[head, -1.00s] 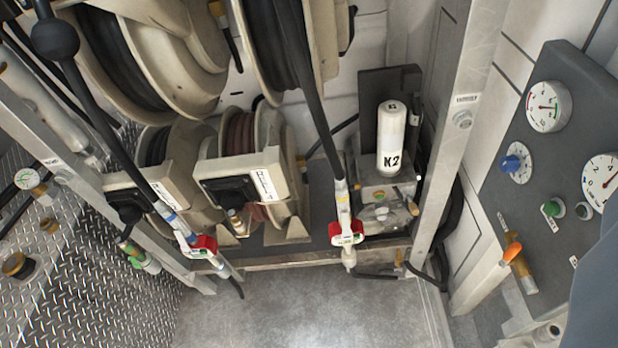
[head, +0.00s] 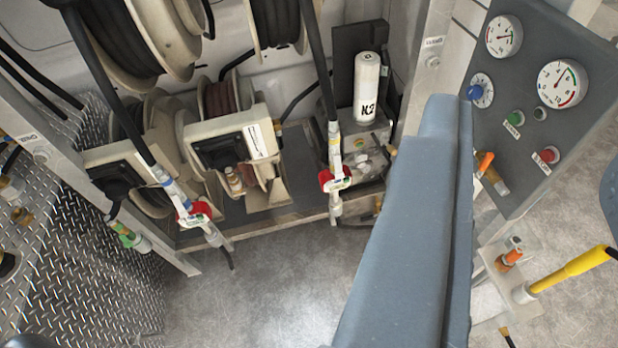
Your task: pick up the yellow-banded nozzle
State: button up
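Two hose nozzles with red trigger guards hang in front of the reels. The right nozzle (head: 334,180) hangs nearly upright from a black hose, and a small yellowish band seems to show above its red guard. It looks like the yellow-banded one, but the band is small and hard to make out. The left nozzle (head: 186,206) hangs tilted and has a blue band. A large blue-grey part of my arm stands right of the right nozzle, apart from it in the picture. My gripper's fingertips do not show.
Hose reels (head: 222,140) fill the back left. A white K2 canister (head: 367,86) stands behind the right nozzle. A gauge panel (head: 525,150) is at right, with a yellow handle (head: 570,270) below it. Diamond plate (head: 75,265) is at left. The grey floor (head: 270,290) is clear.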

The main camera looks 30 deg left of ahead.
aim_at(327, 175)
jog(key=u, duration=0.15)
jog(key=i, duration=1)
jog(key=z, duration=0.1)
